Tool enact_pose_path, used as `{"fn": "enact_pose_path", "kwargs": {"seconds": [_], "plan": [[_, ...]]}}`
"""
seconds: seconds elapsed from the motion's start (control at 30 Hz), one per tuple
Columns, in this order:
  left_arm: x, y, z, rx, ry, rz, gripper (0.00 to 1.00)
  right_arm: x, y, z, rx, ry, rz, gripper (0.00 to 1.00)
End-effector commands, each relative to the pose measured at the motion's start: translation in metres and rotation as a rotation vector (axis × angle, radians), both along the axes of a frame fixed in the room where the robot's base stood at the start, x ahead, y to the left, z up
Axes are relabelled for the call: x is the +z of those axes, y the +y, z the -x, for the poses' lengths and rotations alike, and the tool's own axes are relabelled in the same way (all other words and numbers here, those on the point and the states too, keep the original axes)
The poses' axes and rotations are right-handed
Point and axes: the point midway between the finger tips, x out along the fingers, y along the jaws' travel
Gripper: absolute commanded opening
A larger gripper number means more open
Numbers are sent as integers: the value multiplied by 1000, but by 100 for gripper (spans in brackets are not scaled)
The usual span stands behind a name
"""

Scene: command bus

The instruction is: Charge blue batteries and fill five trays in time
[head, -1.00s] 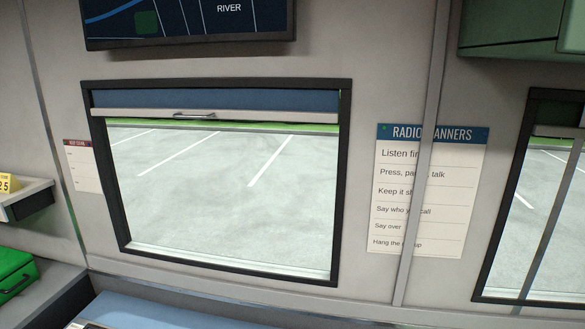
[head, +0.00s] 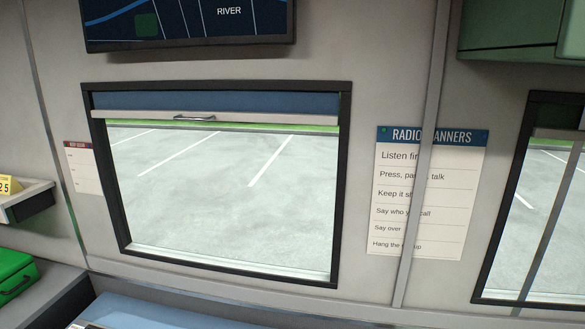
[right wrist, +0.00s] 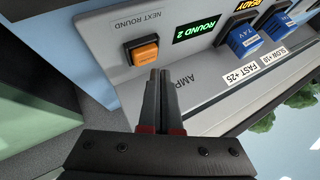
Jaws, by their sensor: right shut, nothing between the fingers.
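In the right wrist view my right gripper (right wrist: 155,75) is shut and empty. Its fingertips are just beside an orange button (right wrist: 142,50) under the label "NEXT ROUND"; I cannot tell whether they touch it. A green display (right wrist: 201,28) beside the button reads "ROUND 2". Two blue batteries (right wrist: 244,41) (right wrist: 277,26) marked 7.4V sit in slots of the grey charger panel (right wrist: 180,65), above labels "FAST +25" and "SLOW +10". One slot's small display reads "READY". Neither gripper is in the head view. No trays can be made out.
In the head view a window (head: 220,195) with a raised blue shutter (head: 215,102) fills the middle. A green case (head: 14,278) stands at lower left, below a shelf with a yellow number tag (head: 8,186). A "RADIO MANNERS" poster (head: 400,200) hangs at right.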

Motion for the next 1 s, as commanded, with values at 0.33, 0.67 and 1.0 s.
{"fn": "enact_pose_path", "kwargs": {"seconds": [0.33,0.67,1.0], "plan": [[21,0,0,0,0,0,80,41,1,0,0,-1,-2,0],[26,0,0,0,0,0,80,55,0,0,-1,-1,0,0],[26,0,0,0,0,0,80,55,0,0,-1,-1,0,0]]}}
